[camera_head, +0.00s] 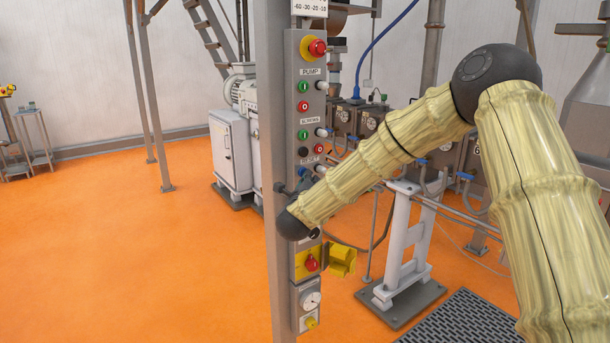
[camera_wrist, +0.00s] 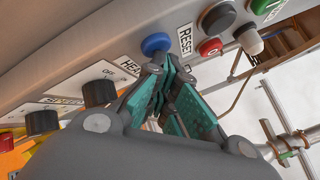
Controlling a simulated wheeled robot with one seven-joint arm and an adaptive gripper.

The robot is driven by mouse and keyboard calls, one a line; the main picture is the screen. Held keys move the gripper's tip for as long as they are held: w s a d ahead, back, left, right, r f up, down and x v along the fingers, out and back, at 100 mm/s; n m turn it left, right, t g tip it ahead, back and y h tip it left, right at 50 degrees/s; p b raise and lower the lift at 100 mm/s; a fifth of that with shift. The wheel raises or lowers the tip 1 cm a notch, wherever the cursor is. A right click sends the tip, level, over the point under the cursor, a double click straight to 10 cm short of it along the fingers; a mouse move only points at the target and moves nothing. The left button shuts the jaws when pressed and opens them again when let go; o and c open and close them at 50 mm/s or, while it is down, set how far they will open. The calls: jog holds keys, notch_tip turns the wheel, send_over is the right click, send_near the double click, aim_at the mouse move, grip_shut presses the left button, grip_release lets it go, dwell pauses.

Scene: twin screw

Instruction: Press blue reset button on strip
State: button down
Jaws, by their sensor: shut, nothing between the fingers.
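The grey control strip (camera_head: 292,130) runs upright along a post and bears several buttons. The blue button (camera_wrist: 156,44) is round and sits beside the RESET label (camera_wrist: 185,41) in the wrist view. In the head view the blue button (camera_head: 302,171) is small and partly hidden by my gripper. My gripper (camera_wrist: 170,72) is shut and empty, its teal-padded fingers close to the blue button. Whether the tips touch it I cannot tell. In the head view my gripper (camera_head: 299,184) is in front of the strip, below the upper buttons, and my wrist covers part of the strip.
A red button (camera_wrist: 210,47) and a green button (camera_wrist: 264,6) lie to the right of RESET in the wrist view. Black knobs (camera_wrist: 99,93) lie to the left. An opened yellow cover (camera_head: 342,261) sticks out low on the strip. Orange floor (camera_head: 150,260) is clear at left.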

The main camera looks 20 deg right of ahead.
jog(key=shift+s, duration=0.15)
jog(key=shift+s+d+b, duration=0.3)
jog(key=shift+s+b, duration=0.1)
jog(key=shift+s, duration=0.3)
jog(key=s, duration=0.1)
jog(key=s+d+b, duration=0.1)
jog(key=s, duration=0.2)
jog(key=shift+s+d+b, duration=0.35)
dwell(0.4)
dwell(0.3)
